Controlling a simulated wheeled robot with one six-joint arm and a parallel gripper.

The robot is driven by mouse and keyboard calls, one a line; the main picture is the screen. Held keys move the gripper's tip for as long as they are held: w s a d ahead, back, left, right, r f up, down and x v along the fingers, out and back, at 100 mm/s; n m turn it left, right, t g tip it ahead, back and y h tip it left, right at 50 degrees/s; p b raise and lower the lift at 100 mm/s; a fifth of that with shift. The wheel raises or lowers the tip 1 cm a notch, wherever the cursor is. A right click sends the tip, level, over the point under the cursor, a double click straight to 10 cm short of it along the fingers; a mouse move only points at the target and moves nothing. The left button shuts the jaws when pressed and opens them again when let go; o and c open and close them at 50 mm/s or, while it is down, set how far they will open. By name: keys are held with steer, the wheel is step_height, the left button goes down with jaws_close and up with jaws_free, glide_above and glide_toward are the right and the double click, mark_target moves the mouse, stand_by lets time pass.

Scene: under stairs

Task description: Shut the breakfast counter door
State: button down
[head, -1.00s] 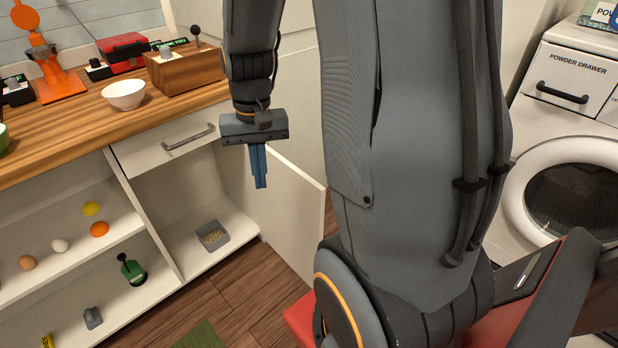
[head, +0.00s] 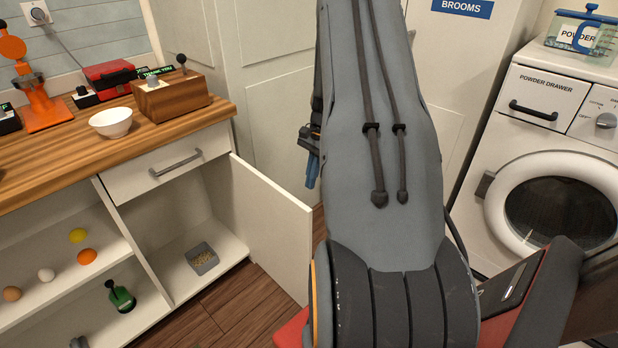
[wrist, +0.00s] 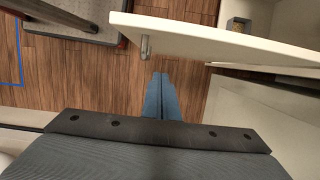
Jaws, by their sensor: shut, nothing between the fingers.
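The breakfast counter door (head: 268,226) is white and stands wide open, swung out from the right end of the counter (head: 60,185). It also shows from above in the wrist view (wrist: 225,40), with a short metal handle (wrist: 145,46) on its face near the free edge. My gripper (head: 311,182) is shut and empty, on the right side of the door. In the wrist view its blue fingertips (wrist: 161,80) point toward the door's handle side, close below the handle in the picture. I cannot tell whether they touch. My arm partly hides the gripper in the head view.
The open compartment holds a grey box (head: 202,259). A bowl (head: 111,122) and a wooden box (head: 172,98) stand on the counter top. A tall white cupboard (head: 270,100) stands behind, and a washing machine (head: 550,170) stands at the right. Wooden floor (head: 225,308) lies before the counter.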

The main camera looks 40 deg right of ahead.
mark_target(298, 203)
steer(key=a+f+p, duration=0.1)
steer(key=a+f, duration=0.1)
steer(key=f, duration=0.1)
steer(key=a+f+p, duration=0.1)
steer(key=a+f, duration=0.2)
steer(key=shift+s+a+f+p, duration=0.15)
steer(key=shift+a+f+p, duration=0.05)
steer(key=shift+a+p, duration=0.15)
